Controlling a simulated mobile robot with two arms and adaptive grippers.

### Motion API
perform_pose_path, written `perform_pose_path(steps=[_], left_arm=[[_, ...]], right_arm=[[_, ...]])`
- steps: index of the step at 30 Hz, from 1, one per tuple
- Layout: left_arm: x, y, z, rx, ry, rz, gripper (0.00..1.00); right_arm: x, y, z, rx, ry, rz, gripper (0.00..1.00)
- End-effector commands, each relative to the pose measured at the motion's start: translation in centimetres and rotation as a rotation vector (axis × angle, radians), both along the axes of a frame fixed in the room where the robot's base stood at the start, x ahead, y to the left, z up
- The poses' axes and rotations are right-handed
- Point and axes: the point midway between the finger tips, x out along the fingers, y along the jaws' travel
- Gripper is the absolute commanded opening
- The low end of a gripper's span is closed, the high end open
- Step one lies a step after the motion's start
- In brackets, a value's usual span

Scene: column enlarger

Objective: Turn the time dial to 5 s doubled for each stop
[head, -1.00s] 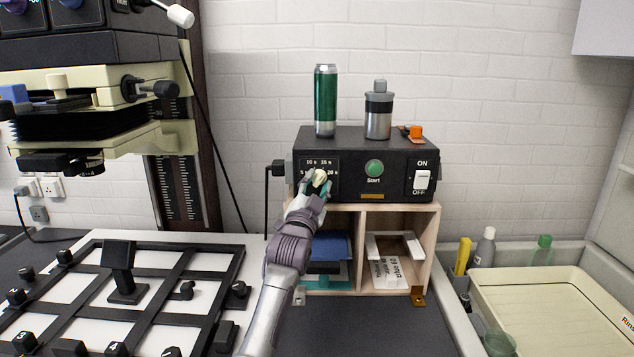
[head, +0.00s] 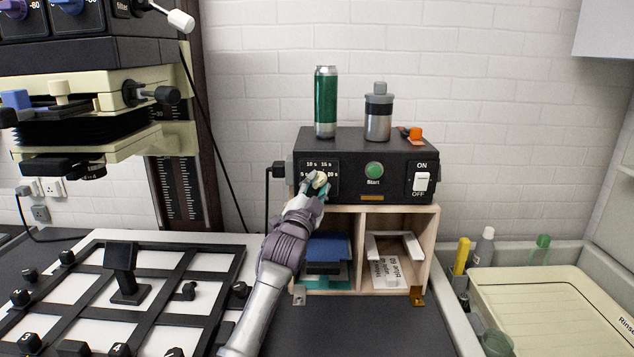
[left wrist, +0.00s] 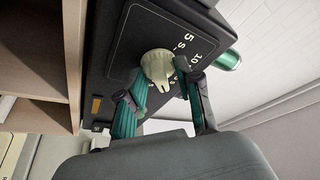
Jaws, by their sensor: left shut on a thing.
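The cream time dial (head: 320,181) is on the left front of the black timer box (head: 395,165). The labels 5 s, 10 s, 15 s and 20 s stand around it; in the left wrist view the dial (left wrist: 156,66) sits beside the 5 s and 10 s labels. My left gripper (head: 317,189) is shut on the dial, with its teal fingers (left wrist: 160,85) at either side of it. The fingers partly cover the lower labels, and I cannot tell for sure which label the dial's mark faces. My right gripper is not in view.
A green can (head: 325,102) and a grey canister (head: 378,112) stand on the box. The green Start button (head: 374,169) and the ON/OFF switch (head: 421,181) are right of the dial. The box rests on a wooden shelf (head: 434,240). The enlarger (head: 90,110) stands at left.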

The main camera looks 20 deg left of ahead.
Motion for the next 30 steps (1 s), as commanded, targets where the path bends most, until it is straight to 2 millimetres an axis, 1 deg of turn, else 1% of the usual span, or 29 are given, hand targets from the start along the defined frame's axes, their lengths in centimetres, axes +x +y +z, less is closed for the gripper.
perform_pose_path(steps=[1,15,22,30], left_arm=[[0.0,0.2,0.4,0.041,0.013,0.002,0.00],[0.0,0.2,0.6,0.371,0.108,0.000,0.00],[-0.1,0.1,0.4,0.461,0.134,0.000,0.00],[0.0,0.2,0.2,0.496,0.145,0.001,0.00]], right_arm=[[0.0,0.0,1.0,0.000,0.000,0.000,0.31],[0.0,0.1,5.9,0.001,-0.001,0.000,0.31],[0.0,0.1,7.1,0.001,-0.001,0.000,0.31],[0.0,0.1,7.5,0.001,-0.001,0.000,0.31]])
